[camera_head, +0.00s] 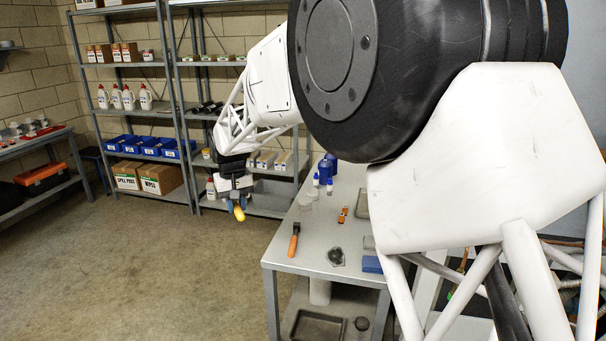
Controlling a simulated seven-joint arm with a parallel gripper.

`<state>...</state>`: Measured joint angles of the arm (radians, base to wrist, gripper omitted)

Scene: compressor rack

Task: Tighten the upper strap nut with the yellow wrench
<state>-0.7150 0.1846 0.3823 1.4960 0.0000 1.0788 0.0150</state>
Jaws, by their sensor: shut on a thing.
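My gripper (235,195) hangs left of the metal table, in front of the shelving and above the floor. It is shut on a small yellow object, seemingly the yellow wrench (239,213), whose yellow end sticks out below the fingers. The rest of the wrench is hidden or too small to make out. The upper strap nut and its strap are not visible. My own arm covers much of the right side of the view.
The metal table (283,262) holds an orange-handled tool (294,240), blue containers, small bottles and a blue block (372,264). Shelving racks with bottles, blue bins and boxes (160,178) stand behind. Hoses show at the lower right. The floor at left is clear.

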